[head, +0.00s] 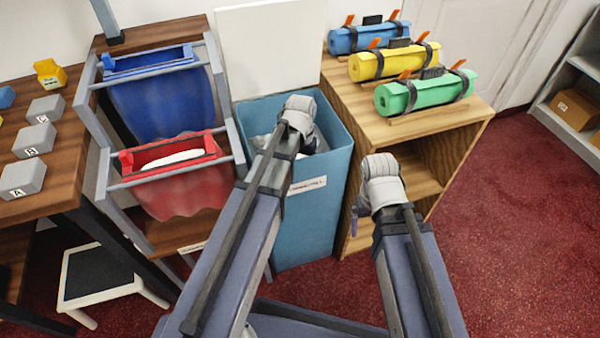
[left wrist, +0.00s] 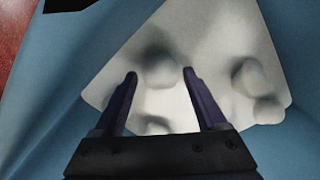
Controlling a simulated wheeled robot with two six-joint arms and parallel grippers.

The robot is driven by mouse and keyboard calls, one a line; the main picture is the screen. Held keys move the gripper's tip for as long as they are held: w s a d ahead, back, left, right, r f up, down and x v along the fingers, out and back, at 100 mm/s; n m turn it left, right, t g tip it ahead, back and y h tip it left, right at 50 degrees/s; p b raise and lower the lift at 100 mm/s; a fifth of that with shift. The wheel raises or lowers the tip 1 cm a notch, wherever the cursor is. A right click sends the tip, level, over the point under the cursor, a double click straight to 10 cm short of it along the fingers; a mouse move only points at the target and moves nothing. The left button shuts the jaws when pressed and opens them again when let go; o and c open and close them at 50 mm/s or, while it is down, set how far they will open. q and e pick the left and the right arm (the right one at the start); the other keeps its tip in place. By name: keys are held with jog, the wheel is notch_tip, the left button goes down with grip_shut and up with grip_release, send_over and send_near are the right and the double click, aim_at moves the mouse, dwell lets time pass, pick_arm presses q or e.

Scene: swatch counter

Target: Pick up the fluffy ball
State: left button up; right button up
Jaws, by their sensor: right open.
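A tall blue bin (head: 318,220) stands in the middle of the head view, with pale contents partly showing inside. My left arm reaches over it, and its wrist hides most of the inside. In the left wrist view my left gripper (left wrist: 160,76) points down into the bin, open, its fingers apart. A rounded whitish lump (left wrist: 157,68) shows between and just beyond the fingertips, among other pale lumps on a white surface. I cannot tell whether the fingers touch it or which lump is the fluffy ball. My right gripper (head: 355,222) is open, mostly hidden, beside the wooden shelf.
The wooden shelf (head: 460,130) bears blue, yellow and green rolls. To the left, a rack holds a blue sling (head: 165,100) and a red sling (head: 185,190), the red one with something white in it. Grey lettered blocks lie on the table (head: 70,190). Red carpet is clear at right.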

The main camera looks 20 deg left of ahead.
pick_arm(q)
jog(key=c, duration=0.5)
jog(key=shift+c, duration=0.2)
